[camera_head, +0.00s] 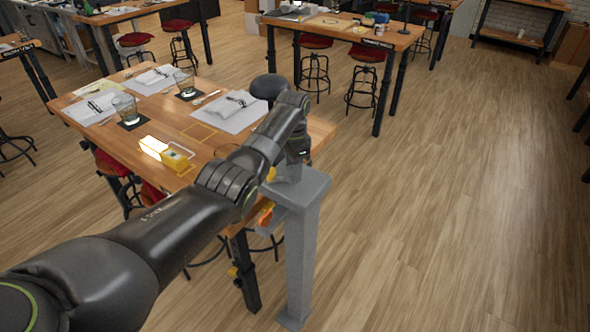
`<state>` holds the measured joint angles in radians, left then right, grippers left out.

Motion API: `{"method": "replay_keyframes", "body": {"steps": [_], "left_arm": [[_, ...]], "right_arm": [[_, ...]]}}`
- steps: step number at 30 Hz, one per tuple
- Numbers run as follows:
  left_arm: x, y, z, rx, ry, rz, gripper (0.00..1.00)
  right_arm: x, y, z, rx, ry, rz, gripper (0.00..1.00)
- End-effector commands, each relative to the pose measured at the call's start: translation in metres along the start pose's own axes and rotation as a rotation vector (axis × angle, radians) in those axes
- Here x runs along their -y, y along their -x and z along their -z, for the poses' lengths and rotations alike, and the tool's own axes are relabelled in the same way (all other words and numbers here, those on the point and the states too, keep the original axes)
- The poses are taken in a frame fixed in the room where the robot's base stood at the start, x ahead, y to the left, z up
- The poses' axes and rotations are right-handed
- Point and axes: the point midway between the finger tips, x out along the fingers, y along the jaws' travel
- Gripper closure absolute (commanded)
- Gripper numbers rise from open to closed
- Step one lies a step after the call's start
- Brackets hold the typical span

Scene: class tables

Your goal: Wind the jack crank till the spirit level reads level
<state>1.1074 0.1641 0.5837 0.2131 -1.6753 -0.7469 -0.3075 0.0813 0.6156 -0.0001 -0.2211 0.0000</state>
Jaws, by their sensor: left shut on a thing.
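My left arm comes in from the left and crosses over the near table corner. My left gripper (303,152) points down at the top of a grey post (301,250) standing at the table's right end. The gripper is shut on what seems to be the jack crank, mostly hidden by gripper and arm. An orange part (262,213) shows beside the post, under the table edge. A small yellow block (176,159), probably the spirit level, lies on the wooden table (190,128); its bubble is too small to read. My right gripper is not in view.
A bright glowing block (153,146) lies beside the yellow one. Glasses (126,106) on dark coasters and papers (232,112) cover the table's far part. Stools (315,75) and another table (345,28) stand behind. The wooden floor (450,200) at right is clear.

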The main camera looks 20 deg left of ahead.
Motion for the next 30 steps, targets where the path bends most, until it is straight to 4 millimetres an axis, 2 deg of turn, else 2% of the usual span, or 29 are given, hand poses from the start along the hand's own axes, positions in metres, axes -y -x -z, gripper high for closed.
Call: {"method": "replay_keyframes", "body": {"steps": [4, 11, 12, 16, 25, 30], "left_arm": [[0.000, 0.000, 0.000, -0.003, -0.024, 0.003, 0.99], [0.001, -0.001, 0.001, -0.004, -0.023, 0.004, 0.99], [0.001, -0.001, 0.001, -0.004, -0.023, 0.005, 0.53], [0.001, -0.001, 0.001, -0.004, -0.022, 0.004, 0.36], [0.001, 0.001, 0.000, -0.003, -0.021, 0.005, 0.36], [0.002, 0.017, 0.001, -0.006, -0.022, 0.008, 0.36]], "right_arm": [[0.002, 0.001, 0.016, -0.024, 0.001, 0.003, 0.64], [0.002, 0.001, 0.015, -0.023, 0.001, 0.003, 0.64], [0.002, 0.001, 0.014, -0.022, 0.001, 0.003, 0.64], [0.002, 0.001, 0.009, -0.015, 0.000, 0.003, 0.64], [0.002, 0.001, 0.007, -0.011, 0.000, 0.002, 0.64], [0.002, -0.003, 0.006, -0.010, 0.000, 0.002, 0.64]]}}
